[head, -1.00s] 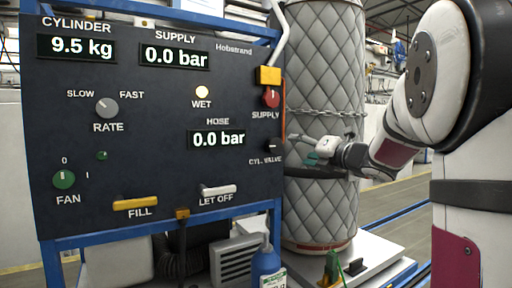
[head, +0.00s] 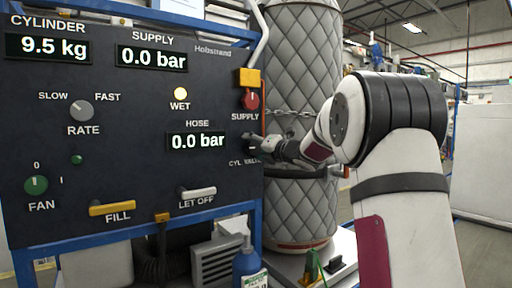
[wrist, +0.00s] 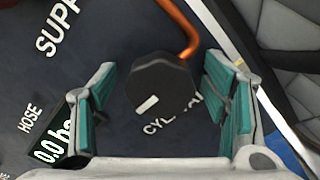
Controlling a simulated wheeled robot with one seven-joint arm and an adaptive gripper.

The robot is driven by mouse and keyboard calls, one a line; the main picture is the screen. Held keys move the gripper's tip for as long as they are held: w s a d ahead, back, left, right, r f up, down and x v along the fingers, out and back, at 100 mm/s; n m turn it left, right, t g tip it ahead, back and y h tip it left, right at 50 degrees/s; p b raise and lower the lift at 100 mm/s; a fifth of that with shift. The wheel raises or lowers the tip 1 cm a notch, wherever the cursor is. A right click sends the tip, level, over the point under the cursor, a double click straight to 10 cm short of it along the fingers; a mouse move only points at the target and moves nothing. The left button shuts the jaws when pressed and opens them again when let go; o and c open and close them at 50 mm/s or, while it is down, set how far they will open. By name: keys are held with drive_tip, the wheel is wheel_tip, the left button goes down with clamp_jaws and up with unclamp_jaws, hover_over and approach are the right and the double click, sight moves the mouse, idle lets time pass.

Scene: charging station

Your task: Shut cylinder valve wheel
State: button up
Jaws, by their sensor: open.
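The cylinder valve wheel is a black knob (wrist: 161,85) with a white mark, on the dark panel beside the partly covered "CYL. VALVE" label; a copper-coloured pipe runs up from it. In the wrist view my gripper (wrist: 166,108) is open, with one teal-padded finger on each side of the knob and a gap at both sides. In the head view my gripper (head: 254,145) is at the panel's right edge and hides most of the knob. I cannot tell whether the palm touches it.
The red supply knob (head: 250,101) and a yellow block (head: 247,78) sit just above my gripper. A quilted grey cylinder (head: 303,203) with a chain stands right behind my arm. The hose display (head: 197,141) reads 0.0 bar. A blue bottle (head: 247,264) stands below the panel.

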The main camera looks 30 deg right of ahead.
drive_tip(key=c, duration=1.2)
drive_tip(key=shift+o, duration=0.2)
drive_tip(key=shift+m, duration=0.4)
drive_tip(key=m+p, duration=0.3)
drive_tip(key=shift+m, duration=0.4)
drive_tip(key=m+p, duration=0.3)
drive_tip(key=m, duration=0.1)
drive_tip(key=shift+f, duration=0.15)
drive_tip(key=m+p, duration=0.3)
drive_tip(key=m, duration=0.2)
drive_tip(key=shift+s+f, duration=0.1)
drive_tip(key=shift+f, duration=0.05)
drive_tip(key=m+p, duration=0.2)
drive_tip(key=m, duration=0.2)
drive_tip(key=shift+f+p, duration=0.15)
drive_tip(key=shift+p, duration=0.2)
drive_tip(key=shift+m, duration=0.3)
